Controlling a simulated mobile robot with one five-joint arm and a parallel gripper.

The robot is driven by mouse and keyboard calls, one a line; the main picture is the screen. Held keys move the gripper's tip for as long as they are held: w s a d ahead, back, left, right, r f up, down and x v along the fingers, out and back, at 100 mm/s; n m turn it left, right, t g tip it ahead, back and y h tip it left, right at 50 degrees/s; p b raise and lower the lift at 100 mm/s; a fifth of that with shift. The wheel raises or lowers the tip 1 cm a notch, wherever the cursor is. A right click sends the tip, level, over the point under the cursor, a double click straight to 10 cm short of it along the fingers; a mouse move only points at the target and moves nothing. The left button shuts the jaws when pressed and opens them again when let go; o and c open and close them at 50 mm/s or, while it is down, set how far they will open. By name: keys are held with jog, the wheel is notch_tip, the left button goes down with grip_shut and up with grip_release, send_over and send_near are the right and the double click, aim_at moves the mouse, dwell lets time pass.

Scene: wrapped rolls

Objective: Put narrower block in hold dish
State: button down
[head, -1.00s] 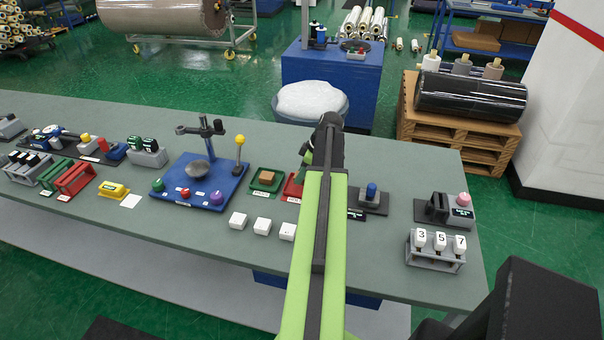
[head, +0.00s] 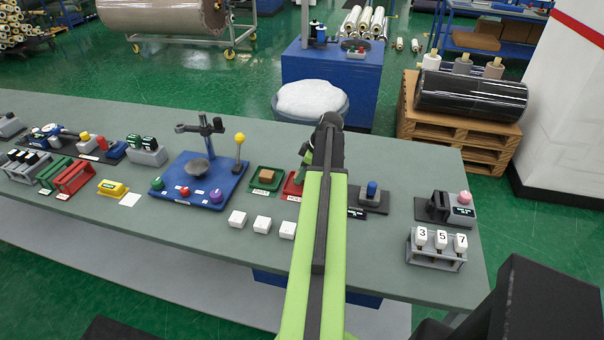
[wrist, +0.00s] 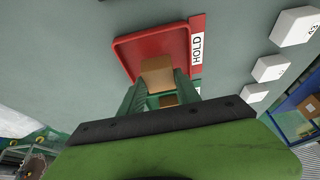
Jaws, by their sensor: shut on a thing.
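The hold dish is a red square tray (wrist: 122,48) with a white HOLD label in the wrist view. In the head view the red dish (head: 291,189) is partly hidden behind my arm. My gripper (wrist: 158,92), with green fingers, is shut on a tan block (wrist: 157,70). The block is at the dish, over its floor in the wrist view; I cannot tell whether it touches the floor. Another brown block (head: 266,175) sits in a green dish (head: 256,186) just left of the red dish. My fingertips are hidden in the head view.
White blocks (head: 262,226) stand in a row in front of the dishes. A blue board (head: 218,190) with knobs and a post is to the left. A blue-knobbed device (head: 372,192) and a grey rack (head: 436,254) with numbered blocks are to the right.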

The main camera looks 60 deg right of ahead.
jog(key=shift+f+b, duration=0.8)
jog(key=shift+f, duration=0.2)
jog(key=c, duration=0.8)
grip_release()
jog(key=shift+o, duration=0.2)
jog(key=shift+r, duration=0.15)
jog(key=p+v, duration=1.6)
jog(key=v, duration=0.1)
jog(key=shift+r, duration=0.15)
